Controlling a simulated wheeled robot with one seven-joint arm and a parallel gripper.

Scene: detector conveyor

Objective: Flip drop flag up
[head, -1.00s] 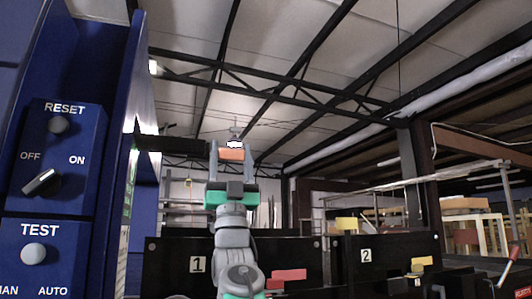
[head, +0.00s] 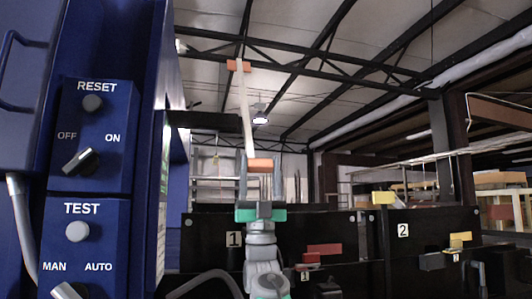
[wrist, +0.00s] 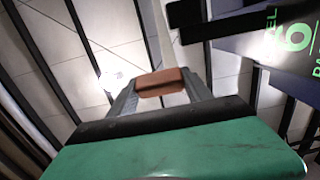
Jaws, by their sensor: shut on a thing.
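My gripper (head: 260,168) points up in the middle of the head view, with green-and-black parts at its base. Its fingers are shut on an orange block (head: 260,164). The block also shows between the fingertips in the wrist view (wrist: 160,82). A thin pale rod (head: 245,112) with an orange piece (head: 239,66) on its upper end stands nearly upright, leaning slightly left, above my gripper. Its lower end meets the fingers in the picture. I cannot tell whether the rod joins the held block, or which piece is the drop flag.
A blue cabinet with RESET (head: 92,102) and TEST (head: 77,231) controls fills the left. A black bar (head: 205,120) juts from it. Black panels marked 1 (head: 234,239) and 2 (head: 403,230) stand behind, with red and yellow pieces. Above is open room under the roof beams.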

